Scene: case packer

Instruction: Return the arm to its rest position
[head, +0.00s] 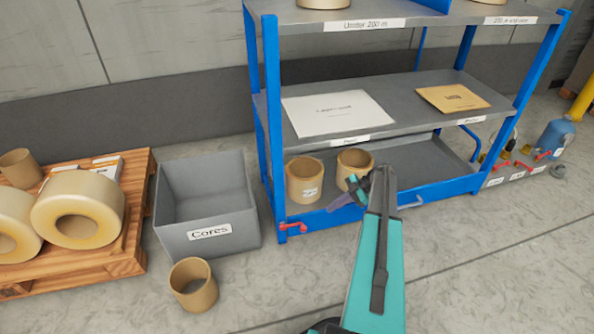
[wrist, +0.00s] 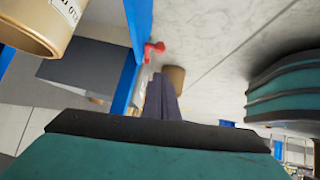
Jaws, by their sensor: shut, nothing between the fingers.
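My teal arm reaches forward from the bottom of the head view toward the blue-framed shelf rack (head: 262,150). My gripper (head: 340,203) is at its far end, in front of the rack's bottom shelf. The gripper looks shut and nothing shows in it. Its dark fingers also show in the wrist view (wrist: 161,98). Two labelled cardboard cores stand on the bottom shelf: the left core (head: 304,181) and the right core (head: 352,166), which the gripper partly overlaps in the picture. A core (wrist: 48,22) is close at the upper left of the wrist view.
A grey bin (head: 210,232) marked "Cores" stands left of the rack. A loose core (head: 193,286) stands on the floor before it. A wooden pallet (head: 128,225) with large tape rolls is at far left. Red handles (head: 293,226) stick out.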

